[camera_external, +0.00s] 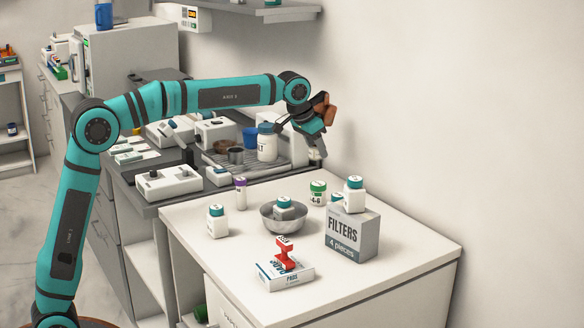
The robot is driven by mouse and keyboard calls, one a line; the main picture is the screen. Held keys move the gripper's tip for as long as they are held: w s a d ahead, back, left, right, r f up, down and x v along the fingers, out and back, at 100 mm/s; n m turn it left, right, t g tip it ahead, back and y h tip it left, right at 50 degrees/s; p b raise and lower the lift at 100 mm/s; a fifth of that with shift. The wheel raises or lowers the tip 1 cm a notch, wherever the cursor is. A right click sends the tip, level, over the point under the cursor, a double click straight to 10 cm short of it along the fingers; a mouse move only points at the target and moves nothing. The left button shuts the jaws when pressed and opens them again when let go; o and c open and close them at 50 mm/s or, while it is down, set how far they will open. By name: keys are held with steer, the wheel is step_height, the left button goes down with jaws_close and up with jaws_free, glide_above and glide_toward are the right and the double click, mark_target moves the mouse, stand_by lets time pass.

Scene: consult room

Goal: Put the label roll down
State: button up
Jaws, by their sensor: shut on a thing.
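My gripper (315,148) is at the end of the teal arm, raised beyond the back edge of the white counter (405,250). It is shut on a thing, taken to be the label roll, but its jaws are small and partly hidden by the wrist. I cannot clearly make out the roll's shape. A rust-brown piece (323,107) shows beside the wrist; I cannot tell whether it is the held thing.
The white counter bears a FILTERS box (352,232) with a white bottle (354,195) on top, a metal bowl (283,217), a red stamp (285,255) on a flat box (286,277), and a green-lidded jar (317,193). The counter's front right is clear.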

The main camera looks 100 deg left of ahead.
steer(key=shift+r, duration=0.35)
steer(key=shift+s+d+r, duration=0.1)
steer(key=shift+s+d, duration=0.05)
steer(key=shift+s, duration=0.05)
steer(key=s+d+n, duration=0.1)
steer(key=s+d, duration=1.1)
steer(key=s, duration=0.3)
steer(key=s+d, duration=1.2)
steer(key=s, duration=0.2)
steer(key=shift+s+a+f, duration=0.1)
steer(key=shift+f, duration=2.4)
steer(key=shift+s+a+f, duration=0.1)
steer(key=shift+f, duration=2.35)
steer(key=shift+f, duration=0.15)
steer(key=o, duration=1)
steer(key=shift+c, duration=0.2)
